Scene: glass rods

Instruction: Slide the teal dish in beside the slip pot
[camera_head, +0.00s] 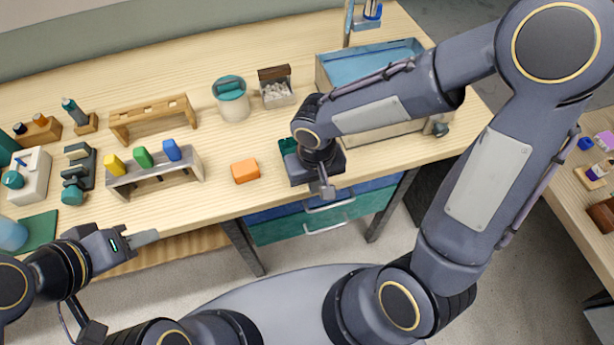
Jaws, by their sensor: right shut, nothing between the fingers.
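A teal piece (287,146), which looks like the teal dish, shows at the edge of my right wrist on the bench; most of it is hidden. My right gripper (326,190) is shut and empty. Its fingers point toward the bench's front edge. A pale pot with a teal lid (231,98), likely the slip pot, stands further back and to the left. My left gripper (146,237) is in front of the bench's front edge, away from both; its finger opening cannot be made out.
An orange block (245,171) lies left of my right gripper. A rack with yellow, green and blue pieces (155,175) stands further left. A box of white bits (278,92) is beside the pot. A basin (330,74) stands at the right behind my arm.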

